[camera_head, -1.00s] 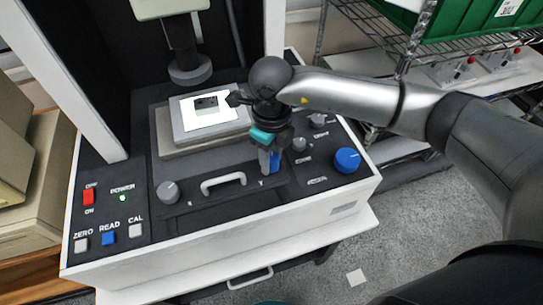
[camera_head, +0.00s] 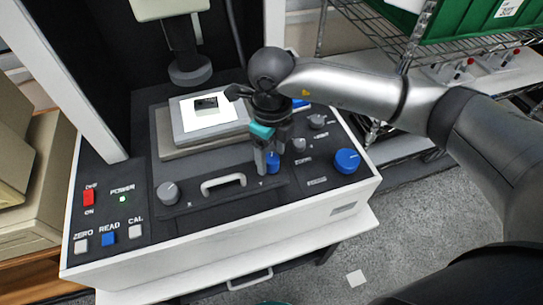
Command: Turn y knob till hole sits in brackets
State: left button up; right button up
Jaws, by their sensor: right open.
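The Y knob (camera_head: 273,161) is a small blue knob on the black front panel, right of the white handle, with the letter Y below it. My right gripper (camera_head: 267,165) points down at it, its fingers around or just beside the knob; it is open. The hole is a dark mark (camera_head: 206,103) on the bright white screen (camera_head: 205,117) of the raised stage. The brackets around it are too small to tell apart from the hole. My left gripper is not in view.
A grey X knob (camera_head: 168,192) and a white handle (camera_head: 223,183) sit left of the Y knob. A large blue knob (camera_head: 347,160) and small grey knobs sit to the right. ZERO, READ and CAL buttons (camera_head: 108,235) are at front left. A grey probe (camera_head: 190,70) hangs over the stage.

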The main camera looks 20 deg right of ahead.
aim_at(272, 158)
notch_tip(272, 158, up, 14)
jog(key=shift+f, duration=0.2)
jog(key=shift+s, duration=0.1)
dwell(0.4)
